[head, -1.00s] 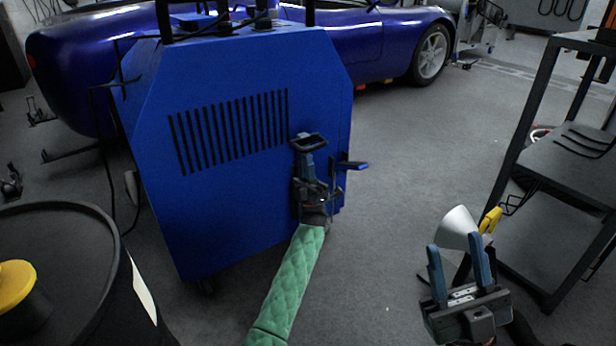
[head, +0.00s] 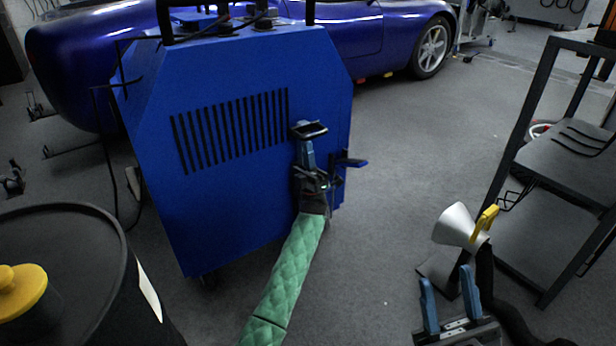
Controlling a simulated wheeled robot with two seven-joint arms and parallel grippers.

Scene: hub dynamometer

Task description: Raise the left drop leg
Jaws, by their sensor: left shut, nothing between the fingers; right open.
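The blue cabinet (head: 235,190) with dark vent slots stands before the car. My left gripper (head: 307,145) is shut near the cabinet's right edge, its fingers pointing up with nothing seen between them. A black loop-shaped handle (head: 309,129) shows at its fingertips; I cannot tell whether they touch. I cannot tell which part is the left drop leg; my gripper and green-sleeved arm hide part of this side. My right gripper (head: 447,288) is open and empty at the lower right.
A black drum (head: 75,230) with a yellow knob stands at the lower left. A white cone-shaped lamp (head: 456,226) is just above my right gripper. A dark metal rack (head: 515,150) stands at the right. The blue car (head: 370,40) is behind. Grey floor between cabinet and rack is clear.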

